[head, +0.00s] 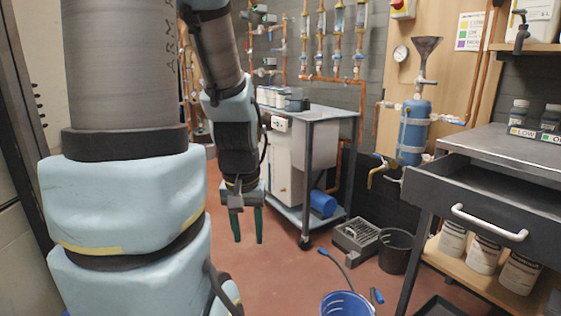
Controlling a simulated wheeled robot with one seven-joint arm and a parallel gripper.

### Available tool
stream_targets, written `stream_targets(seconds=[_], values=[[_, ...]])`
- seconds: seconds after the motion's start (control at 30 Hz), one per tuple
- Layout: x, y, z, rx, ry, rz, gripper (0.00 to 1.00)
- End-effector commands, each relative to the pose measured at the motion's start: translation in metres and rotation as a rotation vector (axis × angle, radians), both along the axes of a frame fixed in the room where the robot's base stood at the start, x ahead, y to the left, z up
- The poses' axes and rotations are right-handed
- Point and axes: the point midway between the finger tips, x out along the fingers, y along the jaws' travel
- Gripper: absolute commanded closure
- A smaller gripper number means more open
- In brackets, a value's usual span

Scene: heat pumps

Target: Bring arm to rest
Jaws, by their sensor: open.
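My arm, in pale blue and grey, fills the left of the head view and hangs down in front of me. My gripper (247,226) points down over the red floor, left of the cart. Its two green fingers are apart, and nothing shows between them. It touches nothing that I can see.
A wheeled cart (318,116) stands behind my gripper. A blue bucket (347,304), a black bin (396,251) and a grey toolbox (357,238) are on the floor. A workbench with an open drawer (490,207) stands at right. Red floor (285,275) is clear below my gripper.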

Motion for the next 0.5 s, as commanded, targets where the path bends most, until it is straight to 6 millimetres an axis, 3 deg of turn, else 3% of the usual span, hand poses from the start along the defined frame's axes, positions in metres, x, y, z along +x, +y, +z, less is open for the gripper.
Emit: stream_targets(seconds=[0.03, 0.27, 0.5], values=[[0.002, -0.001, 0.023, 0.002, -0.004, -0.010, 0.56], [0.003, -0.001, 0.072, 0.004, -0.005, -0.016, 0.56], [0.003, -0.001, 0.145, 0.004, -0.006, -0.018, 0.56]])
